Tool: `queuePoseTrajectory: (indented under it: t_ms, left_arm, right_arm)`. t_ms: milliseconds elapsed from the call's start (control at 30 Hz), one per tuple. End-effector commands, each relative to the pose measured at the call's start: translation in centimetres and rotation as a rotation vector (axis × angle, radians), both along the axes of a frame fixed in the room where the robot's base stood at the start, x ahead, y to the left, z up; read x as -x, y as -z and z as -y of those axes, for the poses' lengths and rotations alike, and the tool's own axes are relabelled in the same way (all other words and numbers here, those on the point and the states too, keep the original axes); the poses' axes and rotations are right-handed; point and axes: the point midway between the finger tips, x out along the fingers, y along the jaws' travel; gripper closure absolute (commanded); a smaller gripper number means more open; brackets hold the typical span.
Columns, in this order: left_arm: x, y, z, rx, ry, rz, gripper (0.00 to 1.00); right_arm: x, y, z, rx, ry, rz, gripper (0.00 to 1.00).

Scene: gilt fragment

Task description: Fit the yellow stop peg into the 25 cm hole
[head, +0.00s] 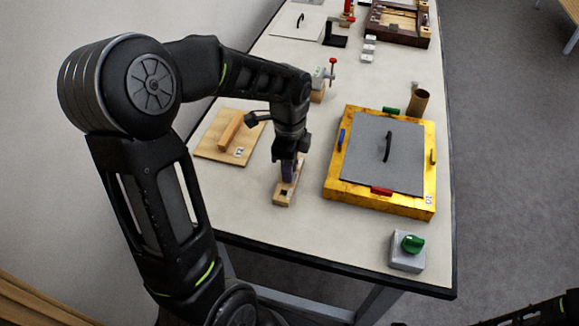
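My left gripper (289,172) points straight down over a small wooden block (281,201). The block has a dark square hole in its near end. The fingertips are at the block's far part, and a purplish part shows between or on them. I cannot tell whether they are open or shut, or whether they hold anything. A small yellow piece (433,157) sits at the right edge of the yellow box; I cannot tell if it is the stop peg. No hole marked 25 cm can be made out. My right gripper is not clearly in view; only dark arm parts show at bottom right.
The yellow box (378,201) with a grey lid (370,166) stands right of the gripper. A wooden board (212,149) lies to its left. A clamp-like device (318,92) stands behind. A grey box with a green knob (407,255) is near the front right edge.

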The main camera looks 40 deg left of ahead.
Motion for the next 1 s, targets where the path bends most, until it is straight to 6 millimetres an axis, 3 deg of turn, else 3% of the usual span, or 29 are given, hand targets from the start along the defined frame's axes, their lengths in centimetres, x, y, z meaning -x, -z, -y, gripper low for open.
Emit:
queuePoseTrajectory:
  t_ms: [100, 533, 667, 1000]
  left_arm:
    - [0.0, 0.0, 0.0, 0.000, 0.000, 0.000, 0.68]
    - [-0.1, -1.1, 0.0, -0.001, 0.000, 0.003, 0.68]
    - [-0.1, -2.9, 0.0, -0.002, 0.000, 0.005, 0.68]
    - [-0.1, -9.9, 0.0, 0.000, 0.001, 0.004, 0.68]
  right_arm:
    - [0.0, 0.0, 0.0, 0.000, 0.000, 0.000, 0.64]
    - [0.0, -0.2, 0.0, 0.001, 0.000, 0.000, 0.64]
    - [0.0, -0.1, 0.0, 0.000, 0.000, 0.000, 0.64]
    - [0.0, 0.3, 0.0, -0.001, -0.001, 0.001, 0.64]
